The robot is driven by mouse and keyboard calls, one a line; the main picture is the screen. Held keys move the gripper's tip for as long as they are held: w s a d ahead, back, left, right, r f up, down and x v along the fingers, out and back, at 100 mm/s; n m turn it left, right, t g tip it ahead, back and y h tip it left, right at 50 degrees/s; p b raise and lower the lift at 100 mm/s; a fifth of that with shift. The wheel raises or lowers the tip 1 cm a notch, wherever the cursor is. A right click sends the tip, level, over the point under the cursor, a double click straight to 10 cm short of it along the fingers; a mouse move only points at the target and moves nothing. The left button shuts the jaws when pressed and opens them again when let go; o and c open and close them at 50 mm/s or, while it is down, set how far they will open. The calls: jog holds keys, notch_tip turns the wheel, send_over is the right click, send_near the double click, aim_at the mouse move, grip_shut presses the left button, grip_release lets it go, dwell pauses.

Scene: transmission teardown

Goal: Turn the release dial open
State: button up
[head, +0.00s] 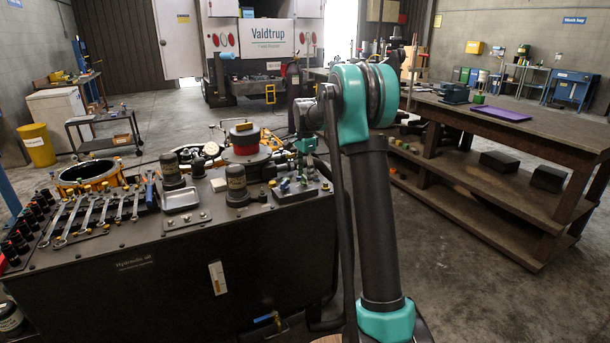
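My arm rises at the right of the bench and bends left. Its end, my gripper (304,163), points down to the right of the red part and appears apart from it. The fingers are small and blend with the parts behind, so whether they are open or shut does not show.
The dark bench (130,262) carries several wrenches (100,207), a metal tray (180,199), dark canisters (237,186) and a small fixture block (298,191). A yellow ring housing (90,173) stands behind. A wooden table (540,125) with a purple mat (499,114) is at right. Open floor lies between.

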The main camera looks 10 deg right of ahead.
jog(key=c, duration=1)
jog(key=shift+n, duration=0.3)
jog(key=n, duration=0.9)
jog(key=shift+n, duration=2.1)
jog(key=o, duration=1.2)
